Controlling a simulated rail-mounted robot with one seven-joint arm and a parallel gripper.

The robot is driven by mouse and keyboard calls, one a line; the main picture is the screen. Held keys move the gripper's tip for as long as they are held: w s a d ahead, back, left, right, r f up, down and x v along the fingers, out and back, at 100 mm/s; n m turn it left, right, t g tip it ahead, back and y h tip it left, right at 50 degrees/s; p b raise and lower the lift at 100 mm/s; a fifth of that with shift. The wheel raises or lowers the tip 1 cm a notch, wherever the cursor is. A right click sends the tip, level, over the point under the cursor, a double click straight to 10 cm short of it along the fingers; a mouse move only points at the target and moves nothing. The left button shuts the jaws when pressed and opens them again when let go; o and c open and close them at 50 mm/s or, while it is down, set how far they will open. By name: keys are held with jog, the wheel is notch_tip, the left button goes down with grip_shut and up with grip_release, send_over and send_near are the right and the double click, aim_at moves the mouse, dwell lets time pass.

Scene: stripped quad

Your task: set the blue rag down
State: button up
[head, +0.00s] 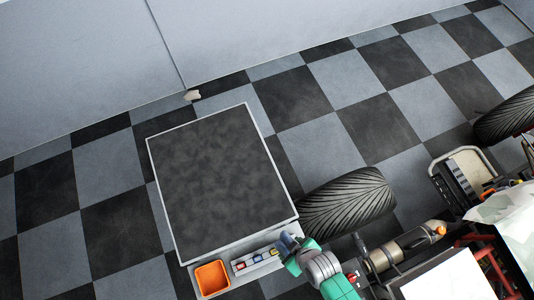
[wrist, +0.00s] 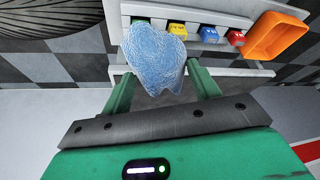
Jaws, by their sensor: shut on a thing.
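The blue rag (wrist: 155,58) is a crumpled, light-blue lump between the two green fingers of my gripper (wrist: 162,80) in the wrist view. My gripper is shut on it. In the head view the rag (head: 287,241) shows small and dark blue at the end of my teal and grey gripper (head: 296,256). It is over or beside the right end of the narrow shelf (head: 262,271) at the near edge of the dark-topped cart (head: 215,180). Whether the rag touches the shelf I cannot tell.
An orange bin (head: 212,278) and a row of small coloured boxes (head: 250,261) are on the shelf. The cart's dark top is bare. A big black tyre (head: 347,204) stands right of the cart, with stripped quad parts (head: 460,172) farther right.

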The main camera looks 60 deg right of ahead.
jog(key=shift+w+d, duration=0.1)
jog(key=shift+w, duration=0.1)
send_over(268, 207)
jog(key=s, duration=0.2)
jog(key=shift+w+a+f, duration=0.2)
jog(key=shift+a+f, duration=0.1)
jog(key=shift+f, duration=0.45)
jog(key=f, duration=0.3)
jog(key=shift+w+d, duration=0.15)
jog(key=shift+w, duration=0.05)
jog(key=shift+f, duration=0.25)
jog(key=shift+f, duration=0.2)
jog(key=o, duration=0.9)
jog(key=shift+s+r, duration=0.1)
jog(key=shift+o, duration=0.2)
jog(key=p+v, duration=0.2)
jog(key=v, duration=1)
